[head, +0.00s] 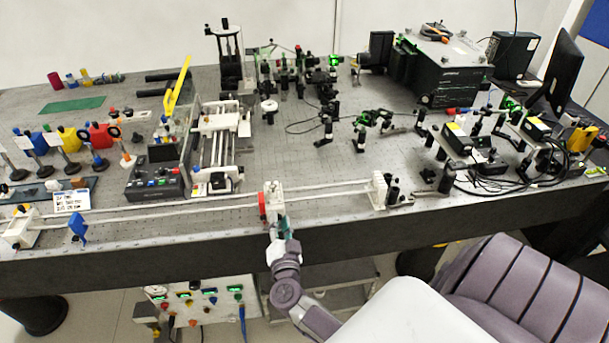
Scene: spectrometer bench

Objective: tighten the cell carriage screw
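A small white carriage block (275,193) with a red face on its left side sits on the long pale double rail (330,190) near the table's front edge. I cannot make out its screw at this size. My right gripper (283,228) is at the near side of this block, just over the table edge, its fingers pointing at the block. The fingers are small and partly hidden, so I cannot tell whether they are open, shut or touching the block. My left gripper is not in view.
A white end block (378,190) stands on the rail to the right, and a blue upright piece (77,227) stands by the rail at left. A white stage with rods (218,120) and a dark control box (155,186) are behind.

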